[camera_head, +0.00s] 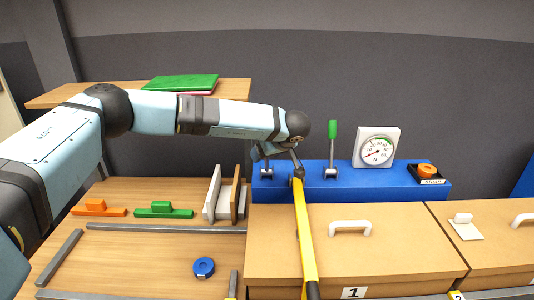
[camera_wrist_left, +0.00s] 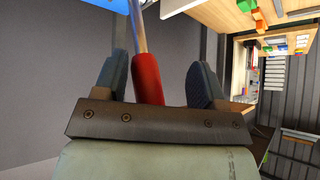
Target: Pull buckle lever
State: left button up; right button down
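In the head view my left arm comes in from the left, and its gripper (camera_head: 275,155) is over the left end of the blue ledge. In the left wrist view the gripper (camera_wrist_left: 160,80) is open, with a red handle (camera_wrist_left: 148,80) on a metal rod between its fingers. Gaps show on both sides of the handle. In the head view that handle is hidden by my gripper; a metal lever base (camera_head: 267,171) shows below. A green-handled lever (camera_head: 333,131) stands upright to the right. Which one is the buckle lever is not marked. My right gripper is not in view.
A long yellow bar (camera_head: 305,230) runs forward from beside my gripper, over the wooden box (camera_head: 390,240) with a white handle. A dial gauge (camera_head: 377,147) and an orange knob (camera_head: 427,170) are on the blue ledge (camera_head: 400,190). A blue roll (camera_head: 204,267) lies on the table.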

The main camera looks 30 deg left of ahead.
pick_arm(q)
jog(key=shift+r, duration=0.1)
jog(key=b+v, duration=0.2)
jog(key=v, duration=1.1)
jog(key=shift+d+r, duration=0.2)
jog(key=shift+d, duration=0.05)
jog(key=shift+s, duration=0.15)
